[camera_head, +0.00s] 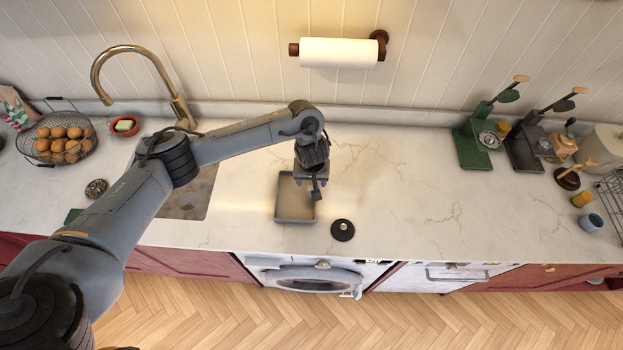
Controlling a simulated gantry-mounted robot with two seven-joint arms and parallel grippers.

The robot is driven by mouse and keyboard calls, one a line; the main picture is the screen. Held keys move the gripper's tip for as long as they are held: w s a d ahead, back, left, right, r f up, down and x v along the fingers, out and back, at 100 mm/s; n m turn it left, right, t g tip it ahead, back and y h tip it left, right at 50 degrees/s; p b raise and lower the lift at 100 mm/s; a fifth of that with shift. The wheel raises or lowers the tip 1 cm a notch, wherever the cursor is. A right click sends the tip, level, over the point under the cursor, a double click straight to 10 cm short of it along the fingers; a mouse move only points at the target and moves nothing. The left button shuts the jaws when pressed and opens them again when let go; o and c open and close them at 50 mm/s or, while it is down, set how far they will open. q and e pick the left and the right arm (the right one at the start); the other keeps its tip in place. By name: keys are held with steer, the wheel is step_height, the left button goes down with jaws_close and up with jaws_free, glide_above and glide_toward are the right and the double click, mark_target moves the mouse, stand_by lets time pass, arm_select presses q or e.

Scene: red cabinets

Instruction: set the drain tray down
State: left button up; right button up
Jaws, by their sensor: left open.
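The drain tray (293,212) is a shallow grey rectangular tray with a beige inside. It lies flat on the marble counter (420,190), to the right of the sink. My left gripper (316,194) is open and points down at the tray's right side. Its fingers overlap the tray's right rim in this view, and I cannot tell whether they touch it. The gripper and wrist hide part of the tray's right edge. My right gripper is not in view.
A round black lid-like object (342,230) lies just right of the tray near the counter's front edge. The sink (190,200) and gold faucet (178,100) are on the left, with an egg basket (62,140). Coffee gear stands far right. The counter's middle right is clear.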

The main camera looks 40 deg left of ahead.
arm_select(q)
steer(key=s+d+r+m+t+h, duration=0.1)
steer(key=s+d+m+h, duration=0.15)
steer(key=d, duration=0.55)
steer(key=s+d+r+m+t+h+p, duration=0.1)
steer(key=s+d+m+t, duration=0.15)
steer(key=d, duration=0.65)
steer(key=s+d+r+m+t+h, duration=0.15)
steer(key=s+d+m, duration=0.25)
steer(key=d, duration=0.4)
steer(key=s+a+r+g+y, duration=0.2)
steer(key=s+a+y, duration=0.1)
steer(key=s+a, duration=1.4)
steer(key=shift+a+g+y, duration=0.4)
steer(key=shift+a, duration=0.3)
steer(key=shift+w+r, duration=0.1)
steer(key=shift+w, duration=0.05)
